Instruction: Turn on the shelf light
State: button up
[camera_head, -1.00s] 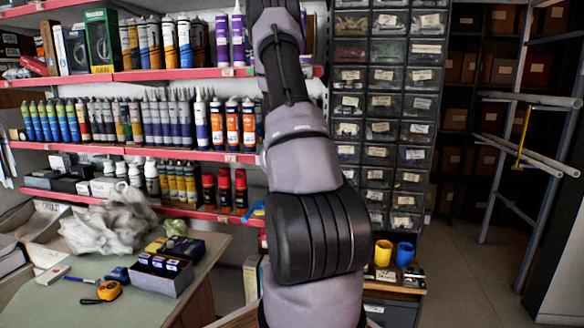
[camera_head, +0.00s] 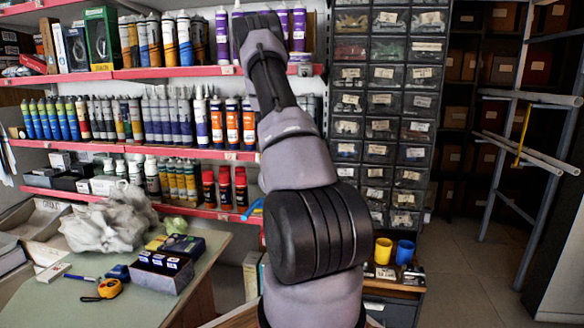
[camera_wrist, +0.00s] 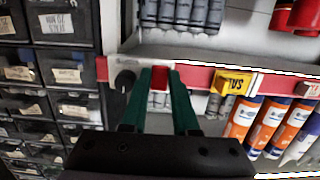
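In the wrist view a pale plate (camera_wrist: 134,66) sits on the red shelf edge. It carries a round black knob (camera_wrist: 124,80) and a small red piece (camera_wrist: 160,80) that looks like a switch or button. My gripper (camera_wrist: 161,72) has two green fingers, apart with nothing held. The fingertips reach to the plate, one on each side of the red piece; I cannot tell whether they touch it. The black knob is just left of the left finger. In the head view my arm hides the gripper and the plate. I cannot make out the light itself.
Beside the plate are labelled drawers (camera_wrist: 68,75), a yellow tag (camera_wrist: 233,82) and orange tubes (camera_wrist: 270,120). In the head view shelves of tubes (camera_head: 160,120) stand behind my arm, a workbench (camera_head: 105,310) is at lower left, and floor (camera_head: 470,270) is free at right.

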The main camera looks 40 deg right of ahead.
jog(key=shift+o, duration=0.4)
jog(key=shift+r, duration=0.1)
jog(key=v, duration=1)
jog(key=shift+s+a, duration=0.25)
jog(key=shift+s, duration=0.05)
